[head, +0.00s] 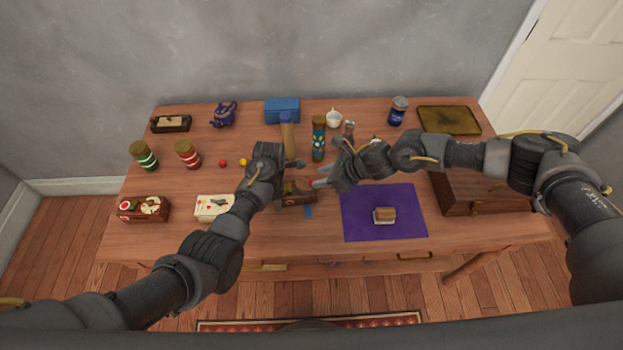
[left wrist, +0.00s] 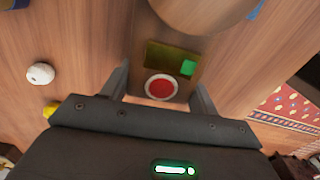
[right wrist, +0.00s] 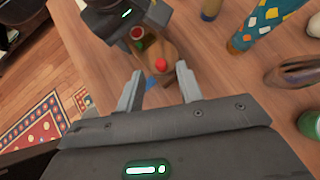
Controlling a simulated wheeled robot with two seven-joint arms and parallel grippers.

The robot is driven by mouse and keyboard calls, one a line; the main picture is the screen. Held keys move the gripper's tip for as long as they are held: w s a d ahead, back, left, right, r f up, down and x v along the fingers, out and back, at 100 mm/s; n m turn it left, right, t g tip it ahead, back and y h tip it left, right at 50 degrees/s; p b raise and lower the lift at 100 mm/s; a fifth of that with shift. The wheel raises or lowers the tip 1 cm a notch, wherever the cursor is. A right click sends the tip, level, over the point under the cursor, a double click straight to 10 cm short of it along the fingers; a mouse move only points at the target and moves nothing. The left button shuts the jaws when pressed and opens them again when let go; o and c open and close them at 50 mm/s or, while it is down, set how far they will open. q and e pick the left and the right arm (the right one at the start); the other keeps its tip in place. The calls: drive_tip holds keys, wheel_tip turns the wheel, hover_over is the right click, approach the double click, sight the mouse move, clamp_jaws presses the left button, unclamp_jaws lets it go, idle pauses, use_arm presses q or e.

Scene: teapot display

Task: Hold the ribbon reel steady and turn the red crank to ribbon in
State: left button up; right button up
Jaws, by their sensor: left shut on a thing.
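The wooden ribbon reel (head: 300,192) sits near the middle of the table, left of the purple mat. A short blue strip (head: 308,211), apparently ribbon, shows at its front. My left gripper (left wrist: 163,88) is shut on the reel's base, with a finger on each side of the end bearing a red round button and a green light. The red crank knob (right wrist: 160,65) shows on top of the reel in the right wrist view. My right gripper (right wrist: 158,88) is open and empty, its fingers pointing at the knob, apparently short of it. My left gripper partly hides the reel in the head view.
The purple mat (head: 352,229) bears a small block. A wooden chest (head: 480,195) stands under my right arm. Bottles (head: 318,140) stand close behind the reel. Jars, a teapot and a blue box stand farther back.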

sight(311, 180)
drive_tip(key=shift+x, duration=2.65)
clamp_jaws()
